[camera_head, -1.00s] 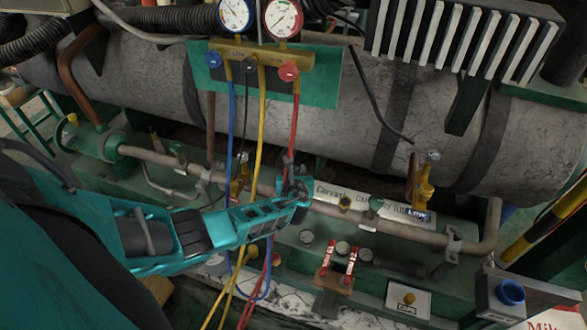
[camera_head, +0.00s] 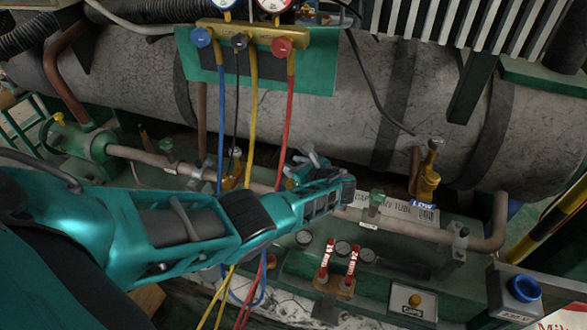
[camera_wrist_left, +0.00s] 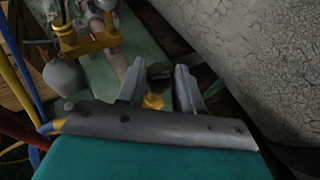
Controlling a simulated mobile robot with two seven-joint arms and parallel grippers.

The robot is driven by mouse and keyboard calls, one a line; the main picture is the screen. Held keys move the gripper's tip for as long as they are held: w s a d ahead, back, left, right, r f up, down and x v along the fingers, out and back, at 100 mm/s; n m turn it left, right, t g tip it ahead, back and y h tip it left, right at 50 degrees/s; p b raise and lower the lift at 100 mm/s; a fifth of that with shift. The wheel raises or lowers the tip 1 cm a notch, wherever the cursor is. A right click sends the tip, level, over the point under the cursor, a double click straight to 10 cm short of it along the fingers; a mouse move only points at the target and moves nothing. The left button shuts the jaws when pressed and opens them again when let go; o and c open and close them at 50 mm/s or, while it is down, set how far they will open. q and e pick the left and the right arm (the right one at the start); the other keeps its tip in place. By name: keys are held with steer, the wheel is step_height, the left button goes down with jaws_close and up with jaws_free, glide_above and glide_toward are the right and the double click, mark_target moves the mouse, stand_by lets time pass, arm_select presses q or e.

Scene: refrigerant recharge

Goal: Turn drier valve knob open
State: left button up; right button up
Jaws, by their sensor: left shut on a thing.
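The drier valve knob (camera_wrist_left: 159,74) is a dark round knob on a small yellow valve body (camera_wrist_left: 153,101). In the left wrist view it sits between the two grey fingers of my left gripper (camera_wrist_left: 160,84), which is shut on it. In the head view my left gripper (camera_head: 309,162) is over the copper-coloured pipe, near the middle of the picture. It hides the knob there. My right gripper does not show.
A gauge manifold (camera_head: 250,37) with blue, yellow and red hoses hangs close left of the gripper. A large grey tank (camera_head: 340,110) lies behind. A yellow valve (camera_head: 427,184) marked LOW stands to the right. Two red-handled valves (camera_head: 339,262) are below.

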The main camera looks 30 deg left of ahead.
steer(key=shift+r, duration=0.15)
arm_select(q)
steer(key=shift+a, duration=0.1)
steer(key=o, duration=1)
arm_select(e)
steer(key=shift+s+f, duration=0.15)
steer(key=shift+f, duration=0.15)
arm_select(q)
steer(key=shift+o, duration=0.2)
steer(key=shift+s+d+r, duration=0.1)
steer(key=shift+d+r, duration=0.1)
steer(key=shift+d, duration=0.1)
steer(key=p+v, duration=0.5)
steer(key=v, duration=0.7)
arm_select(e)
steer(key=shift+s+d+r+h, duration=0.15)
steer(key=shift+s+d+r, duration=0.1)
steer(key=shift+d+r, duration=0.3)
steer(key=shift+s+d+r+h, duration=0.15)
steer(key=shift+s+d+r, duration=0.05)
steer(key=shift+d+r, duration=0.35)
arm_select(q)
steer(key=shift+s+d, duration=0.1)
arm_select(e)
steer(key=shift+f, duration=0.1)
